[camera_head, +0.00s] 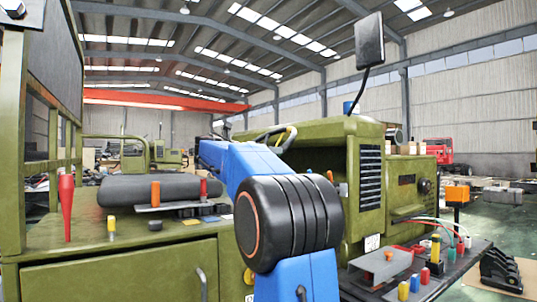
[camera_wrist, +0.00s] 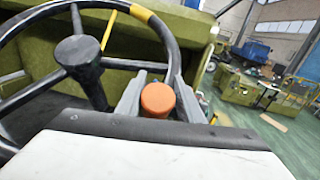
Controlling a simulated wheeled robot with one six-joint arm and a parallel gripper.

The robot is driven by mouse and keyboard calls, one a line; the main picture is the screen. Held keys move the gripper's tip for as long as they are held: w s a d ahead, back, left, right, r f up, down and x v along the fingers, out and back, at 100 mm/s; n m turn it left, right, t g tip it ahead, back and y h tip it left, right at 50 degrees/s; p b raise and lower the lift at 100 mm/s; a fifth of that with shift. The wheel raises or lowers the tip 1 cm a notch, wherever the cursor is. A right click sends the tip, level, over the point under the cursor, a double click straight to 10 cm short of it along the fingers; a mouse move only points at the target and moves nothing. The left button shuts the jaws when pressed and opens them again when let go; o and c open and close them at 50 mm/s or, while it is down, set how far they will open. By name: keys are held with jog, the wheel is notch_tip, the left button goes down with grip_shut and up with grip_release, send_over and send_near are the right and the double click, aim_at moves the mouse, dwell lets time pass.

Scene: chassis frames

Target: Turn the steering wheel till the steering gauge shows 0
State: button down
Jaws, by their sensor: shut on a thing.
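In the wrist view the steering wheel (camera_wrist: 84,73) fills the upper left, with a black rim, a dark hub with spokes and a yellow band (camera_wrist: 141,12) on the rim. My gripper (camera_wrist: 160,94) is at the rim's right side. Its two grey fingers stand on either side of an orange knob (camera_wrist: 158,102) and are shut on it; the exact contact is partly hidden. In the head view, part of the wheel (camera_head: 268,133) shows behind my blue arm, and the gripper is hidden there. I cannot make out the steering gauge in either view.
The olive vehicle body (camera_head: 330,140) stands right behind my arm, with a mirror (camera_head: 370,40) above. A green bench (camera_head: 120,260) with small coloured parts is at left. A dark table (camera_head: 440,265) with several coloured pieces is at right. Open floor lies beyond in the wrist view.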

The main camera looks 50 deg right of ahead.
jog(key=d+r+n+t, duration=0.1)
jog(key=n, duration=0.1)
jog(key=d+r+n+t, duration=0.1)
jog(key=t, duration=0.1)
jog(key=shift+s+d+n, duration=0.35)
jog(key=shift+s+n, duration=0.05)
jog(key=shift+d+r+n+t+y, duration=0.3)
jog(key=shift+d+r+n+t, duration=0.2)
jog(key=shift+d+n+t, duration=0.45)
jog(key=shift+d+r+n+t+y, duration=0.3)
jog(key=shift+n+t+y, duration=0.1)
jog(key=shift+n+t, duration=0.3)
jog(key=c, duration=1.6)
grip_release()
jog(key=shift+o, duration=1.1)
jog(key=shift+w+f, duration=0.1)
jog(key=shift+w, duration=0.1)
jog(key=shift+s, duration=0.1)
jog(key=shift+s, duration=0.15)
